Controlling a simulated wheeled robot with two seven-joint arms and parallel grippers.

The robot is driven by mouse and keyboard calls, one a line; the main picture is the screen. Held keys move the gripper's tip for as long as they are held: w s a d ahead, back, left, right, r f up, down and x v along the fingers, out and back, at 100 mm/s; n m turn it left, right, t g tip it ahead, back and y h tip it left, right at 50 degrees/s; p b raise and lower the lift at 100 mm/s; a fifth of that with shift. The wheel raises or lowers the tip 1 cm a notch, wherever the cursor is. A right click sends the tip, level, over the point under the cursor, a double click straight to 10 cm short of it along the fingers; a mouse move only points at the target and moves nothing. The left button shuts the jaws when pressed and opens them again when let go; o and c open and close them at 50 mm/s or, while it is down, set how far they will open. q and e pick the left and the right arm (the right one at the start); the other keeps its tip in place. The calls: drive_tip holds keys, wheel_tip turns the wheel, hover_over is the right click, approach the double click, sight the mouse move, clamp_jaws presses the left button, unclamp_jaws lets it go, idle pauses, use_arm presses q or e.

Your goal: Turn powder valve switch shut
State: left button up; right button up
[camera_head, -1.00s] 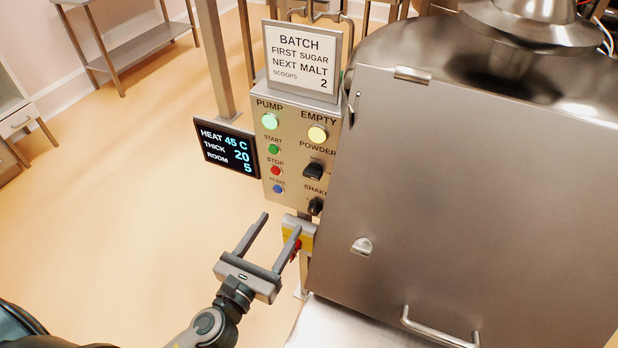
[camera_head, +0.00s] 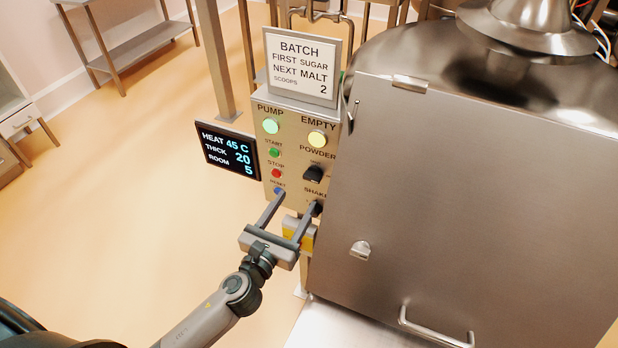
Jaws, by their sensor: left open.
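The powder switch (camera_head: 313,174) is a black rotary knob under the POWDER label on the metal control panel (camera_head: 293,176). My left gripper (camera_head: 297,203) is open, with its two fingers pointing up at the lower part of the panel, below the powder switch. Its left fingertip is near the blue button (camera_head: 279,190), and its right fingertip overlaps the black SHAKE knob (camera_head: 317,207), partly hiding it. I cannot tell whether the fingers touch the panel. My right gripper is not in view.
The large steel hopper (camera_head: 470,190) stands close on the panel's right. A dark display (camera_head: 228,150) sits on the panel's left, and a BATCH sign (camera_head: 301,67) on top. A yellow part (camera_head: 290,240) is behind the gripper. Open floor lies to the left.

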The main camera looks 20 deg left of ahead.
sight(311, 179)
use_arm(q)
drive_tip(key=w, duration=0.3)
drive_tip(key=w+d+p, duration=0.1)
drive_tip(key=w, duration=0.5)
drive_tip(key=shift+d, duration=0.15)
drive_tip(key=shift+c, duration=0.7)
drive_tip(key=c, duration=0.9)
